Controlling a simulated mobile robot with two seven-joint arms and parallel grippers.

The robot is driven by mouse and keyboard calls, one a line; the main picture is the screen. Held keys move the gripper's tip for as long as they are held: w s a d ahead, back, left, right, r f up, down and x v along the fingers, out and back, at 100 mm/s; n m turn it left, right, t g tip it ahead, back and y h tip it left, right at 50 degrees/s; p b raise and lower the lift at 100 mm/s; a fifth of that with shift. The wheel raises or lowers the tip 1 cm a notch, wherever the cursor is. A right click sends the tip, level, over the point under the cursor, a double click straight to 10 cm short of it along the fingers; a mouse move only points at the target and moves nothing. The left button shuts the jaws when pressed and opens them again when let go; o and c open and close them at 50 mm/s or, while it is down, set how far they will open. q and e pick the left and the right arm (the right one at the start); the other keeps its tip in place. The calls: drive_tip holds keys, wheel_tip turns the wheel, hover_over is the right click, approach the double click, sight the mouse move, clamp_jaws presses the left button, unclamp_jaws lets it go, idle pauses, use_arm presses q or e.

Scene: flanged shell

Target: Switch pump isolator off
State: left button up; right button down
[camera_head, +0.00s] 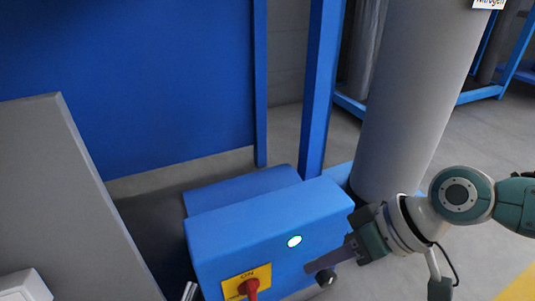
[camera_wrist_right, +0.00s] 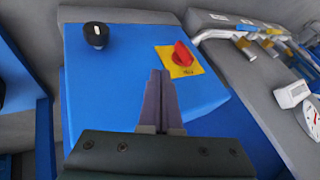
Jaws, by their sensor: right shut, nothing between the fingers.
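The pump isolator is a red rotary handle (camera_head: 251,289) on a yellow plate (camera_head: 234,288) on the front of a blue box (camera_head: 222,248). The letters ON show above the handle. In the right wrist view the red handle (camera_wrist_right: 182,54) sits beyond my fingertips and to their right, apart from them. My right gripper (camera_head: 308,268) is shut and empty in front of the box, to the right of the handle. In the right wrist view its fingers (camera_wrist_right: 160,74) lie together over the blue face. My left gripper is not in view.
A black knob (camera_wrist_right: 96,35) is on the same blue face; it shows below my gripper in the head view (camera_head: 326,277). A lit greenish-white lamp (camera_head: 294,241) sits higher. A grey panel (camera_head: 60,190) stands left, a grey cylinder (camera_head: 410,100) behind right. Pipes (camera_wrist_right: 240,32) and a gauge (camera_wrist_right: 312,117) lie right in the wrist view.

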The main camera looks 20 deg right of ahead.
sight(251, 292)
drive_tip(key=w+a+f+b, duration=0.2)
drive_tip(key=a+f+b, duration=0.1)
drive_tip(key=a, duration=0.4)
drive_tip(key=shift+f+b, duration=0.35)
drive_tip(key=shift+f, duration=0.5)
